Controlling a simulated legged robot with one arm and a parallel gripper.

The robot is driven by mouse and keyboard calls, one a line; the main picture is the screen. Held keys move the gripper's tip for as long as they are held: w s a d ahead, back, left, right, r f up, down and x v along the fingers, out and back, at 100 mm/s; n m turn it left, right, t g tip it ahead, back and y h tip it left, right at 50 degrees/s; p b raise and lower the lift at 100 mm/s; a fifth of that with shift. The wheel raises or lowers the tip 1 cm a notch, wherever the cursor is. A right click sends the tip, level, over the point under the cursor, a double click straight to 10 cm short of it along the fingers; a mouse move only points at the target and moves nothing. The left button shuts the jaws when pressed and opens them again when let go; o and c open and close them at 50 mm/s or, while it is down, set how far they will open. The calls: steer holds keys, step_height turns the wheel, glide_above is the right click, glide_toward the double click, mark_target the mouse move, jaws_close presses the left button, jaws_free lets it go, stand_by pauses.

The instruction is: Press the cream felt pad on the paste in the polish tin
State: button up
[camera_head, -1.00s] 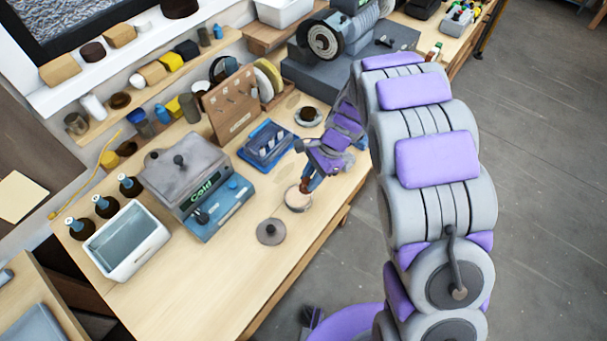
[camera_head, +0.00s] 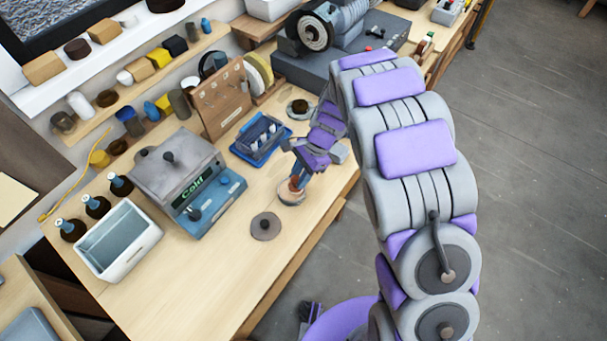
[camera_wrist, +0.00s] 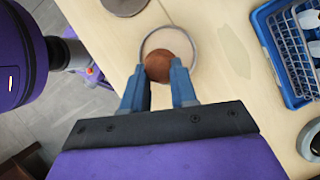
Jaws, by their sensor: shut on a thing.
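My gripper (camera_head: 300,176) is shut on a brown, round-topped handle (camera_wrist: 165,66), which sits between the blue fingertips in the wrist view. The cream felt pad is not visible; the handle hides whatever is beneath it. The round polish tin (camera_head: 290,200) is open on the bench, directly below the gripper. In the wrist view its thin rim (camera_wrist: 195,48) circles around and beyond the handle, with a pale inside. I cannot tell whether the held thing touches the paste. A grey round lid (camera_head: 265,226) with a knob lies on the bench beside the tin.
A blue tray (camera_head: 243,155) with a rack stands behind the tin. A grey-lidded unit reading "Cold" (camera_head: 193,182) and a white basin (camera_head: 121,240) are to the left. A small round dish (camera_head: 298,114) stands behind my arm. The front bench edge is near the tin.

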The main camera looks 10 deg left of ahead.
steer(key=a, duration=0.1)
steer(key=a+f, duration=0.1)
steer(key=a, duration=0.1)
steer(key=shift+d+r, duration=0.1)
steer(key=shift+d, duration=1.5)
steer(key=shift+a+f, duration=0.2)
steer(key=shift+a, duration=0.45)
steer(key=shift+a+f, duration=0.15)
steer(key=shift+a, duration=0.45)
steer(key=shift+d, duration=0.4)
steer(key=shift+d+r, duration=0.25)
steer(key=shift+d, duration=0.1)
steer(key=shift+r+p, duration=0.5)
steer(key=shift+r, duration=0.1)
steer(key=shift+a+r+p, duration=0.25)
steer(key=shift+r+p, duration=0.15)
steer(key=shift+r, duration=0.2)
steer(key=shift+a+r+p, duration=0.25)
steer(key=shift+r+p, duration=0.1)
steer(key=shift+r, duration=0.2)
steer(key=shift+d+r+p, duration=0.2)
steer(key=shift+r+p, duration=0.2)
steer(key=shift+r, duration=0.25)
steer(key=shift+d+r+p, duration=0.15)
steer(key=shift+r+p, duration=0.2)
steer(key=shift+r, duration=0.6)
steer(key=shift+a, duration=0.1)
steer(key=shift+a, duration=0.15)
